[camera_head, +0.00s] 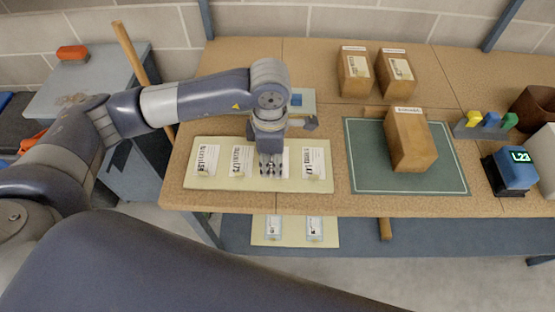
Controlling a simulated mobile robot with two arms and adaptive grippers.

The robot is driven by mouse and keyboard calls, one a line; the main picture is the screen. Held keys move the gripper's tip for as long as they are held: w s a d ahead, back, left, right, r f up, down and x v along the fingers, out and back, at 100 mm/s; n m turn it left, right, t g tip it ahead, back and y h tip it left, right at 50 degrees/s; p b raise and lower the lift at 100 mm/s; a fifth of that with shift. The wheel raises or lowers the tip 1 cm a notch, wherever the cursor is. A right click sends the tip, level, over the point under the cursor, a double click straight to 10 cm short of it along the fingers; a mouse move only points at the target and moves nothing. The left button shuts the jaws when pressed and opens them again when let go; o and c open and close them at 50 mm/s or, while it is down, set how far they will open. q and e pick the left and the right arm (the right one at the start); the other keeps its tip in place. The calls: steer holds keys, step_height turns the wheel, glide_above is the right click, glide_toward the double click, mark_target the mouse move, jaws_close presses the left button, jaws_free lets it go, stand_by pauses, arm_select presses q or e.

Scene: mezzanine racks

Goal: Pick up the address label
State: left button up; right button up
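Several white address labels with black print lie in a row on a pale yellow sheet (262,202) at the front left of the table. Two labels, the far-left label (207,159) and the one beside it (242,160), show left of my gripper. Another label (285,162) is partly hidden behind the gripper, and the rightmost label (314,162) is clear. My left gripper (268,172) points down over the partly hidden label. Its fingertips are small and seen from above, so I cannot tell whether they are apart, touch the label or hold anything. My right gripper is out of view.
A brown box (411,140) stands on a dark green mat (364,165) to the right. Two more boxes, left (355,75) and right (396,75), stand behind. A blue device with a lit display (514,170) is at right. A lower shelf (450,238) runs below the table.

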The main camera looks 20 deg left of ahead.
arm_select(q)
steer(key=f, duration=0.1)
steer(key=f+p, duration=0.2)
steer(key=f, duration=0.1)
steer(key=shift+w+d+f, duration=0.1)
steer(key=shift+w+d, duration=0.1)
steer(key=shift+d, duration=0.1)
steer(key=shift+f, duration=0.25)
jaws_close()
